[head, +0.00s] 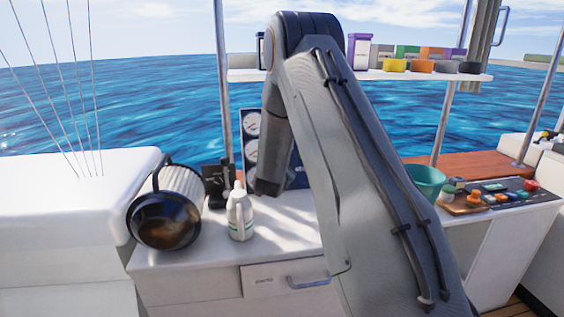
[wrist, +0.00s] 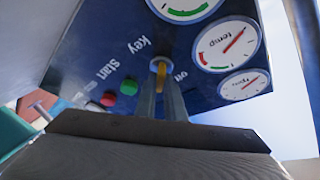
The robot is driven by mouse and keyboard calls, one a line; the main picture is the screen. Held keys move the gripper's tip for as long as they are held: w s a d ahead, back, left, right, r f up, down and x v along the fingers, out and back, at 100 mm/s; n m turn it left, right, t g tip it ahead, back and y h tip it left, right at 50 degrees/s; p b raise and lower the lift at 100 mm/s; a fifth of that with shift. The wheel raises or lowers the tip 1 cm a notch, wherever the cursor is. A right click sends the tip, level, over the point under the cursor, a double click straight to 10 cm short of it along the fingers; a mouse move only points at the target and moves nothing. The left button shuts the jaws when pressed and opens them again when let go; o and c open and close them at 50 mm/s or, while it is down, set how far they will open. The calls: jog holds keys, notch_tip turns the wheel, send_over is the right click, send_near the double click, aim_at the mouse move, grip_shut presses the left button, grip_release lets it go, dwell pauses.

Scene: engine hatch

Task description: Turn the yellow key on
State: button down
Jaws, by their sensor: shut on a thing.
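The yellow key (wrist: 160,74) sits in a round metal lock on a dark blue instrument panel (wrist: 105,62) in the wrist view. Printed words "key", "start" and "on" are near it. My gripper (wrist: 160,92) reaches up to the panel with its two fingers on either side of the key, shut on it. Which way the key is turned is hard to tell. In the head view my arm hides the key and most of the panel (head: 251,122); my gripper cannot be made out there.
A green button (wrist: 129,85) and a red button (wrist: 108,99) are beside the lock, and gauges (wrist: 228,44) are on its other side. A white bottle (head: 240,215) and a dark round lamp-like object (head: 165,219) stand on the counter. A teal bowl (head: 424,180) is at the right.

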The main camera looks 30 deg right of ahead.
jog(key=shift+m+g+h+b, duration=0.35)
jog(key=shift+m+g, duration=0.35)
jog(key=shift+m, duration=0.6)
jog(key=c, duration=1.8)
grip_release()
jog(key=shift+c, duration=0.2)
jog(key=shift+r, duration=0.15)
notch_tip(320, 180, up, 10)
jog(key=b, duration=0.1)
